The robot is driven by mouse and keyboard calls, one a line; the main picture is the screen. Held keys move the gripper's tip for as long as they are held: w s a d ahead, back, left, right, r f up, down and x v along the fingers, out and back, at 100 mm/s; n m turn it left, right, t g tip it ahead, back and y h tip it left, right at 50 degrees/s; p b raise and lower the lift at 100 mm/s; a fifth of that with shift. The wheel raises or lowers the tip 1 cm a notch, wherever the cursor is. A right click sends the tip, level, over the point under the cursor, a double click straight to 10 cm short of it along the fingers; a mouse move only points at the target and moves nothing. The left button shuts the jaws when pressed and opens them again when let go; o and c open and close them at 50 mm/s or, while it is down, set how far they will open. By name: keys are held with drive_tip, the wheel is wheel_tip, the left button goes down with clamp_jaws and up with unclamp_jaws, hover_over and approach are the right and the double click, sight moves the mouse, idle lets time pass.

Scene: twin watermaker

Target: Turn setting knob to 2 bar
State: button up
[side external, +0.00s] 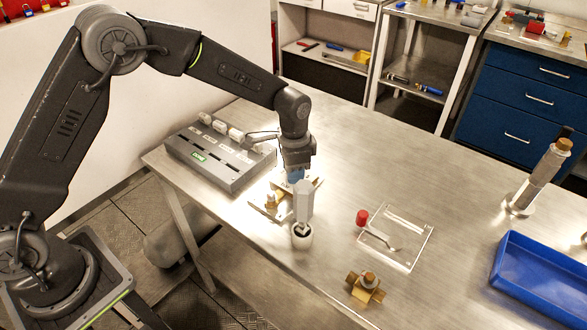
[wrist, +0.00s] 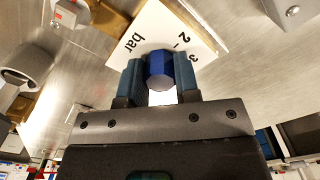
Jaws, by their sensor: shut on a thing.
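The setting knob (wrist: 159,68) is blue and faceted. In the wrist view it sits between the two blue-grey fingers of my gripper (wrist: 158,84), which is shut on it. Behind it is a white scale plate (wrist: 150,32) with "bar", "2" and "3" printed on it; "2" and "3" show to the upper right of the knob. I cannot make out a pointer mark on the knob. In the side view my gripper (side external: 296,174) reaches down to the knob, just behind a grey hexagonal post that hides part of the plate and its base.
The grey post (side external: 303,203) stands close by.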

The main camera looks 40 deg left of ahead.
drive_tip(key=n, duration=0.4)
drive_tip(key=shift+f+n, duration=0.15)
drive_tip(key=shift+n, duration=1.75)
drive_tip(key=o, duration=0.9)
drive_tip(key=shift+s+a, duration=0.1)
wheel_tip(320, 180, up, 14)
drive_tip(key=shift+r, duration=0.1)
